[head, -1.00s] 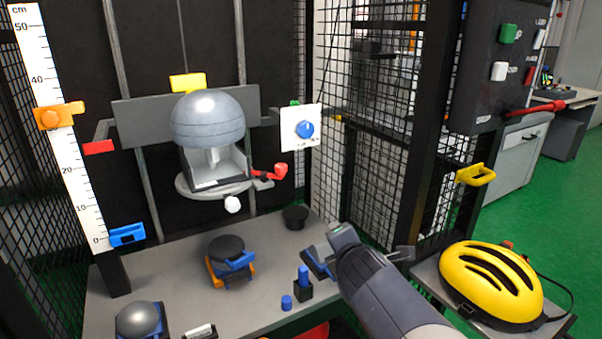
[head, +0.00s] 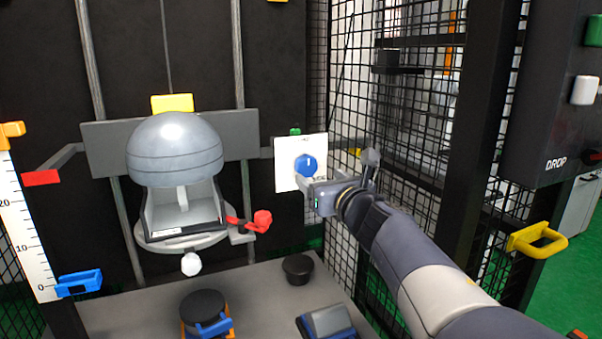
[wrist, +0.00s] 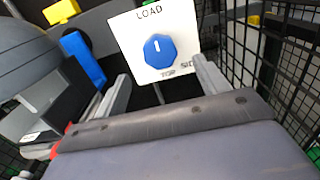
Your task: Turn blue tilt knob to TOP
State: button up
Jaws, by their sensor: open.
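The blue tilt knob (head: 306,166) sits on a white square plate (head: 288,177) to the right of the grey headform. In the wrist view the knob (wrist: 160,51) is ahead, with its white mark pointing up toward the LOAD label (wrist: 149,11). The words TOP and SIDE are printed along the plate's lower edge. My gripper (head: 338,180) is at the plate's lower right in the head view. In the wrist view its two fingers (wrist: 163,88) are spread apart below the knob, with nothing between them. The fingers appear apart from the knob.
The grey headform (head: 175,150) stands on a round carriage left of the knob, with a red lever (head: 250,221) beside it. Black mesh fencing (head: 343,100) is close to the right. A dark block (head: 327,322) and black cylinder (head: 298,269) are on the bench below.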

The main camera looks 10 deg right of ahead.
aim_at(309, 168)
jog(key=w, duration=0.3)
jog(key=w+a, duration=0.1)
jog(key=w, duration=0.2)
jog(key=shift+a, duration=0.15)
jog(key=shift+c, duration=0.4)
jog(key=c, duration=0.9)
